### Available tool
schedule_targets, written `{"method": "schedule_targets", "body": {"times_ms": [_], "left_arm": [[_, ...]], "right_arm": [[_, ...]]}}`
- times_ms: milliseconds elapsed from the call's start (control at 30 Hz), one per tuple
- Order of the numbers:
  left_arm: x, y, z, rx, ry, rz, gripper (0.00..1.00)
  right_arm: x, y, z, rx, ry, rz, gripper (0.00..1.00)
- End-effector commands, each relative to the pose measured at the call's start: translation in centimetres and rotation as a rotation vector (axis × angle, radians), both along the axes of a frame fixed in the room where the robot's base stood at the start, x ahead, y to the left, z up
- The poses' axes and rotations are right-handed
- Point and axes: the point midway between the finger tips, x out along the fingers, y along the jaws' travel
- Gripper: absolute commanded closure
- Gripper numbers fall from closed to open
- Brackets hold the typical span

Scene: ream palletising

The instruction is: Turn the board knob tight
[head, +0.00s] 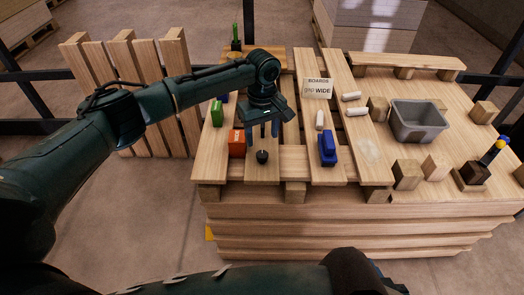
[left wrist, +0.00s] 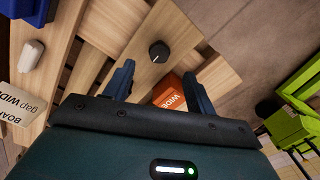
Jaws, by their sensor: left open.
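The black board knob (head: 262,157) stands on a light wooden board near the front edge of the pallet top. In the left wrist view the knob (left wrist: 158,52) is round with a pale mark on its top. My left gripper (head: 263,134) is open and empty, above and slightly behind the knob, pointing down. In the left wrist view its blue fingers (left wrist: 170,72) are spread apart, and the knob shows beyond them, not between them. My right gripper is not in view.
An orange-red block (head: 237,143) sits just left of the knob. A blue block (head: 327,150) stands to the right. A sign reading "BOARDS gap WIDE" (head: 317,87), white rolls (head: 356,110), a grey bin (head: 418,120) and wooden blocks (head: 407,174) lie farther off.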

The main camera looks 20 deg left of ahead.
Motion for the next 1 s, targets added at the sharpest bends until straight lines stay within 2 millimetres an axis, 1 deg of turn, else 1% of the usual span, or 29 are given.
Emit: {"method": "schedule_targets", "body": {"times_ms": [33,200,300,400,533,767,1000], "left_arm": [[0.0,0.0,-1.3,0.001,0.002,0.000,0.44],[-0.1,-0.1,-4.5,0.000,0.001,-0.002,0.44],[0.0,0.0,-5.8,0.000,0.001,-0.001,0.44],[0.0,-0.1,-6.6,-0.001,0.000,-0.001,0.44],[0.0,-0.1,-7.0,-0.001,-0.001,-0.002,0.44],[0.0,-0.1,-7.0,-0.001,-0.001,-0.002,0.44],[0.0,-0.1,-7.0,-0.001,-0.001,-0.002,0.63]], "right_arm": [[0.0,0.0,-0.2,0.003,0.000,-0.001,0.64],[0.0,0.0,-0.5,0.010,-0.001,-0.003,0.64],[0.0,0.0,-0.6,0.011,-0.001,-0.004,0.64],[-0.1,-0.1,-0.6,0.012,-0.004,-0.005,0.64],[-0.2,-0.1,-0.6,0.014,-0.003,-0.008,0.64],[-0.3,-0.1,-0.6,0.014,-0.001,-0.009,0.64],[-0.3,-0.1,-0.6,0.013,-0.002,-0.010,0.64]]}}
